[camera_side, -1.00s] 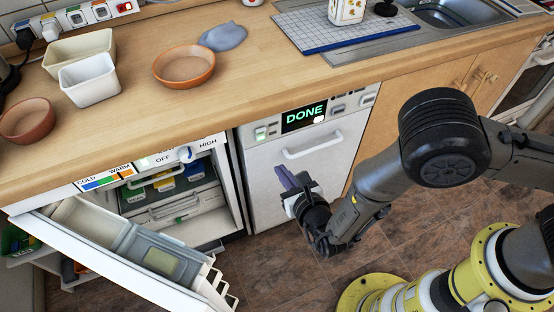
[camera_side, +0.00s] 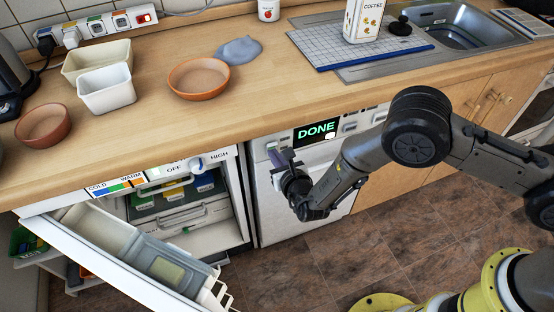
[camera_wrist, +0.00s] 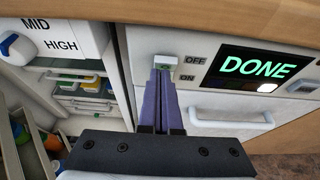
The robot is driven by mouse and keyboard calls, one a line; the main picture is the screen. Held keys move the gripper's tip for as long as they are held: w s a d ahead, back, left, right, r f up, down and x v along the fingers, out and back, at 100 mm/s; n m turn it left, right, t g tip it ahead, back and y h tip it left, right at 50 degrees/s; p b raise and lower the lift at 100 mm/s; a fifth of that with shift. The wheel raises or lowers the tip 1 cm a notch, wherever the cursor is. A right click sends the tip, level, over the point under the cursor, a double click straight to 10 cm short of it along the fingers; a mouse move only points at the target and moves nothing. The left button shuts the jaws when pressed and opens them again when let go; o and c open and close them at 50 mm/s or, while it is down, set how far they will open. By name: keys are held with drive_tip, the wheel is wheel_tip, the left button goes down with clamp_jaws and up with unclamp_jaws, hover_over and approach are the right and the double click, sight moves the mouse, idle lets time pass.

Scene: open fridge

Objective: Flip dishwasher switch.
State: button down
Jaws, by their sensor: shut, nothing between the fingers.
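The dishwasher (camera_side: 268,224) has a white front with a control panel and a display (camera_side: 317,131) reading "DONE". In the wrist view the same display (camera_wrist: 255,67) sits to the right of a small switch (camera_wrist: 167,66), with "OFF" above "ON" printed beside it. The switch is pale with a green mark. My gripper (camera_side: 280,158) has purple fingers that are together and empty. In the wrist view the fingertips (camera_wrist: 163,73) are at the lower edge of the switch; I cannot tell if they touch it.
To the left, the fridge door (camera_side: 120,255) hangs open beside the fridge's dial (camera_side: 196,165). The dishwasher handle (camera_wrist: 232,120) sticks out right of my fingers. The wooden counter (camera_side: 150,130) overhangs the panel and holds bowls.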

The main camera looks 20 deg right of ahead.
drive_tip(key=shift+w+r+g, duration=0.3)
drive_tip(key=shift+w+g, duration=0.1)
drive_tip(key=shift+g, duration=0.2)
drive_tip(key=shift+r, duration=0.15)
drive_tip(key=shift+r, duration=0.6)
drive_tip(key=r+v, duration=0.1)
drive_tip(key=v, duration=1.2)
drive_tip(key=shift+w, duration=0.2)
